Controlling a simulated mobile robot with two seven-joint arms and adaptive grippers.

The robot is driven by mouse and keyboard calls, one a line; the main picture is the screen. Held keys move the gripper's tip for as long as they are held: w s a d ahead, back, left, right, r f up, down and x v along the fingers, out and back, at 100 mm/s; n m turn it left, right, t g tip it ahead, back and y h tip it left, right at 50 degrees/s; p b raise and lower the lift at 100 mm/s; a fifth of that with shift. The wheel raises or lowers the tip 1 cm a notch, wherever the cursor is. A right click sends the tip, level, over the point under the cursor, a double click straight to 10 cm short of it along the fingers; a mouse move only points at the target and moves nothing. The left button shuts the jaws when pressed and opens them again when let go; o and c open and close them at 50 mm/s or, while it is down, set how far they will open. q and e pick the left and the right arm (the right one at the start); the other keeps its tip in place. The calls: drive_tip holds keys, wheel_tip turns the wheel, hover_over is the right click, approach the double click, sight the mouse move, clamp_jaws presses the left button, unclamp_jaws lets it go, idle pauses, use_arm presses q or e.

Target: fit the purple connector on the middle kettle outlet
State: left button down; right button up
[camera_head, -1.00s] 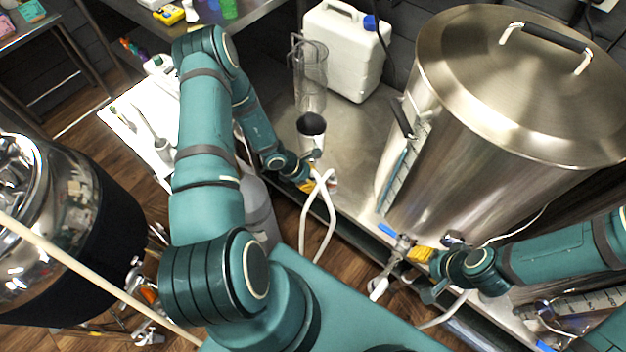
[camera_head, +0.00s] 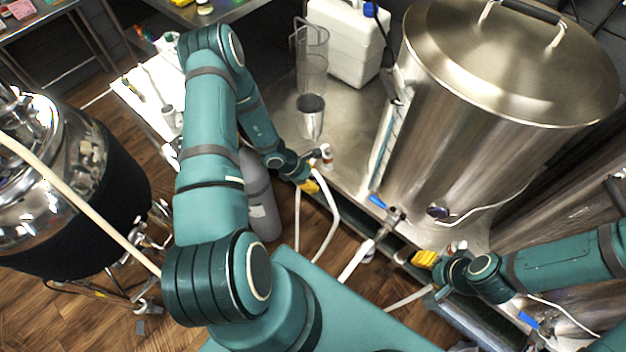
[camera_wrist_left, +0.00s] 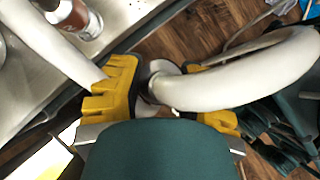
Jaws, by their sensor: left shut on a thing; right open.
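My left gripper (camera_head: 310,187) is shut on a white hose; the left wrist view shows the yellow fingers (camera_wrist_left: 118,88) around the hose (camera_wrist_left: 225,85). A dark ring shows at the fingertips, but I cannot make out purple on it. The large steel kettle (camera_head: 470,130) stands on the bench, with its outlet valve (camera_head: 394,214) and blue lever (camera_head: 377,201) low at its front. A white hose (camera_head: 357,261) runs down-left from below the valve; I cannot tell whether it is joined. My right gripper (camera_head: 425,258) is open, apart from the valve, to its lower right.
A grey cylinder (camera_head: 260,205) stands below. Another blue lever (camera_head: 528,319) is at lower right.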

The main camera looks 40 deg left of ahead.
sight(315, 176)
use_arm(q)
drive_tip(key=shift+s+d, duration=0.1)
idle(0.5)
drive_tip(key=shift+r+p, duration=1.3)
drive_tip(key=shift+r, duration=1)
drive_tip(key=shift+s+f, duration=0.1)
